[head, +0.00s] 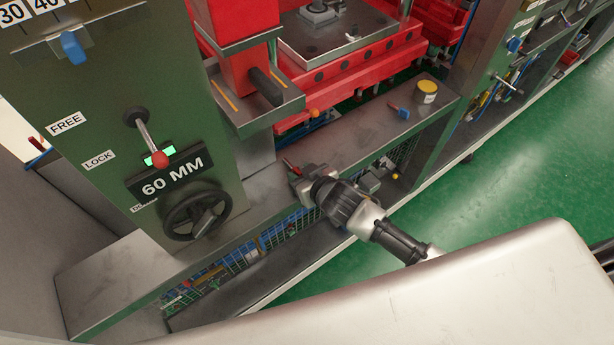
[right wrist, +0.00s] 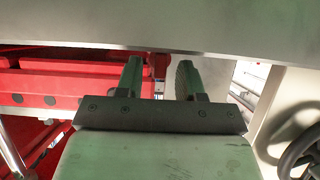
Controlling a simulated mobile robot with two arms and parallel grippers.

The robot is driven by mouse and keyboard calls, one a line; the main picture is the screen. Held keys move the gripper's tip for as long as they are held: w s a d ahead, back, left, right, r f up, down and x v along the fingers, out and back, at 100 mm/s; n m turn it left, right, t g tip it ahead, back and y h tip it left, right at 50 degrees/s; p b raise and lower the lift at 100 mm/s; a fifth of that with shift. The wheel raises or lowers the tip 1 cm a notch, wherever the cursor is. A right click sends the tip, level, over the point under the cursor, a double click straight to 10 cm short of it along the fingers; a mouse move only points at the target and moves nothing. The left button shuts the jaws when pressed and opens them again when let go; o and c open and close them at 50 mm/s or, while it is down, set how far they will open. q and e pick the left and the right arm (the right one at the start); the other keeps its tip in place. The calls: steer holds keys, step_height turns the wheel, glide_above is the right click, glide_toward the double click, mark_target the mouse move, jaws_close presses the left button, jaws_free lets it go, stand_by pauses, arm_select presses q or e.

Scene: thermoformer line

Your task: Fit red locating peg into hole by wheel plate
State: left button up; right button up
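A slim red peg (head: 290,165) shows at the grey ledge, just beyond the fingertips of my right gripper (head: 299,182). In the right wrist view, a red piece (right wrist: 158,66), likely this peg, shows between the two fingers of the right gripper (right wrist: 160,75). The fingers are apart, with a gap beside the red piece; no grip on it is clear. The black handwheel (head: 197,214) is on the green panel left of the gripper, and it shows in the right wrist view (right wrist: 301,155). I cannot make out the hole. My left gripper is not in view.
The grey ledge (head: 345,145) runs along the red press (head: 350,70). A yellow-lidded can (head: 427,92) and a blue-and-red item (head: 399,111) stand on it. A red-knobbed lever (head: 160,158) juts from the panel. Green floor (head: 520,150) to the right is open.

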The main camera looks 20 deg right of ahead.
steer(key=shift+s+d+r, duration=0.1)
steer(key=shift+s+r, duration=0.1)
steer(key=shift+s, duration=0.05)
steer(key=b+v, duration=0.1)
steer(key=v, duration=1)
steer(key=shift+s+r, duration=0.15)
steer(key=shift+r, duration=0.05)
